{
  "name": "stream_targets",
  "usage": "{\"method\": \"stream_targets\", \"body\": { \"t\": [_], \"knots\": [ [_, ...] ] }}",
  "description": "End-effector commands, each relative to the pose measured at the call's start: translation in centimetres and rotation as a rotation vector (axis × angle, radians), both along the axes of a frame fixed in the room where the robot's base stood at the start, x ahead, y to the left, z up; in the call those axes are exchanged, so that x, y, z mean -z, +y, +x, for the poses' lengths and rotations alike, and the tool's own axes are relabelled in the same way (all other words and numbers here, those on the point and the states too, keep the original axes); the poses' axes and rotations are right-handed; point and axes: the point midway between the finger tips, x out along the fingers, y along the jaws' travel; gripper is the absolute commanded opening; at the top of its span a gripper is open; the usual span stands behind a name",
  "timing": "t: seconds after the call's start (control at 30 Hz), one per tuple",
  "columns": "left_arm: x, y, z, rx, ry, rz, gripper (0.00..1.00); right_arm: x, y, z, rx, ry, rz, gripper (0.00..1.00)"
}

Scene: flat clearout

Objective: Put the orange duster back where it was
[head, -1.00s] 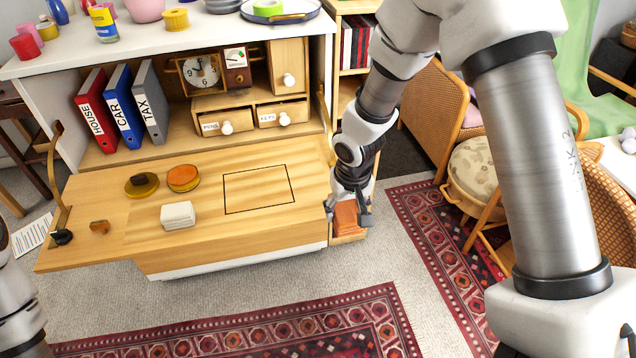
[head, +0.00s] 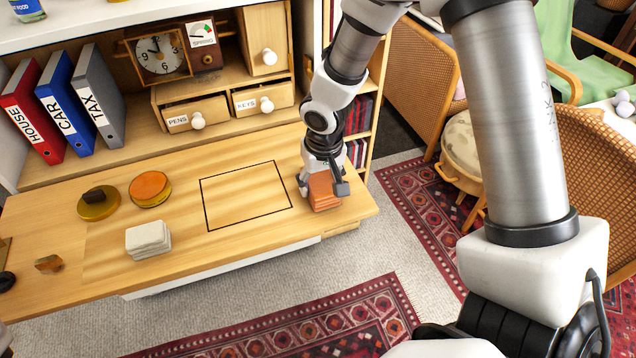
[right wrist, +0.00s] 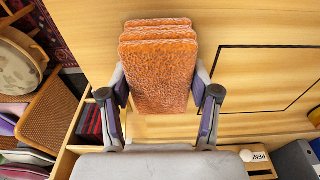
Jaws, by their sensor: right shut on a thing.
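The orange duster (head: 323,192), a stack of folded orange cloth, is at the right end of the open wooden desk flap (head: 330,222). My right gripper (head: 322,181) is shut on it from above, and in the right wrist view the fingers press on both sides of the duster (right wrist: 160,70). I cannot tell whether the duster touches the wood. A black outlined rectangle (head: 245,222) on the flap lies to its left and is empty. My left gripper is out of view.
A white folded cloth stack (head: 148,239), an orange-topped round tin (head: 150,188) and a yellow tin with a dark lump (head: 98,203) stand on the flap's left part. Binders (head: 70,105), a clock (head: 160,55) and drawers (head: 195,113) are behind. Wicker chairs (head: 425,90) stand right.

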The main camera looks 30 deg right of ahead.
Motion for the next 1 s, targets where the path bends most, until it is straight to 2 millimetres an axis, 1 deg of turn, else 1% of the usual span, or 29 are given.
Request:
{"method": "stream_targets", "body": {
  "t": [0.17,0.2,0.27,0.57,0.67,0.77,0.87,1.0],
  "knots": [
    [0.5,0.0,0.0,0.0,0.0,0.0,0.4,0.5,0.0,0.0,0.0,0.0,0.0,0.24],
    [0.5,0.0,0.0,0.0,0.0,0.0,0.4,0.4,0.0,0.0,0.0,0.0,0.0,0.65],
    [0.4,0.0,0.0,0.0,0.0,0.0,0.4,0.3,0.0,0.0,0.0,0.0,0.0,0.86],
    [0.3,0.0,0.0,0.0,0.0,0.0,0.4,0.3,0.0,0.0,0.0,0.0,0.0,0.87],
    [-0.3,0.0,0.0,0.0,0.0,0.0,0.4,-0.3,0.0,0.0,0.0,-0.001,0.0,0.87],
    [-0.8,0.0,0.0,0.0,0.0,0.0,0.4,-1.8,0.0,0.0,0.0,-0.005,0.0,0.87],
    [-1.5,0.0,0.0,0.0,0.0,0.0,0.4,-4.2,0.1,-0.3,0.001,-0.006,0.001,0.87],
    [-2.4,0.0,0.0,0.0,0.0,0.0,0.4,-8.0,0.2,-0.8,0.001,-0.006,0.001,0.87]
  ]
}}
